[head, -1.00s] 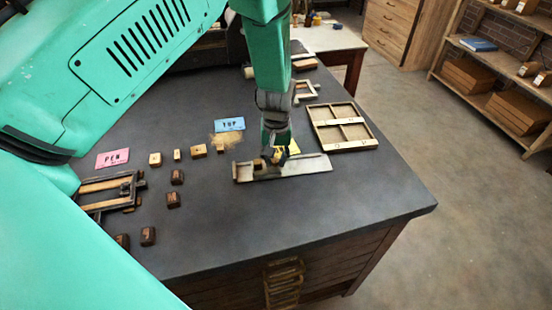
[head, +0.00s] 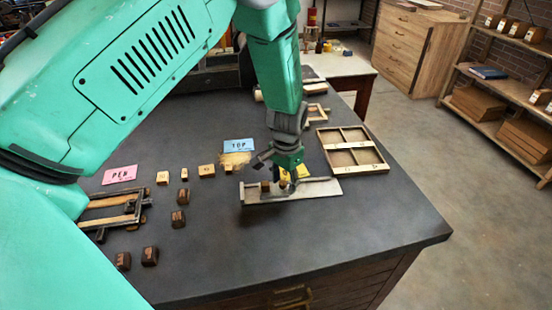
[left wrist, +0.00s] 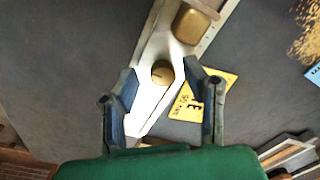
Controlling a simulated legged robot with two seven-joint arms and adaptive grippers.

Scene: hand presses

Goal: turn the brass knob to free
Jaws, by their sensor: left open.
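The brass knob (left wrist: 162,73) is a small round disc with a dark mark on it, on a pale metal tray (left wrist: 152,108). In the head view the tray (head: 325,189) lies on the dark bench, and the knob is too small to make out below my gripper. My left gripper (left wrist: 160,88) is open, pointing down, with one blue-grey finger on each side of the knob. Contact between fingers and knob cannot be told. A yellow card (left wrist: 212,92) with partly hidden lettering lies beside the tray. My right gripper is not in view.
A brownish block (left wrist: 194,20) sits on the tray near the knob. A wooden compartment tray (head: 351,150) lies to the right. Small blocks, a pink card (head: 120,175) and a blue card (head: 238,146) lie to the left.

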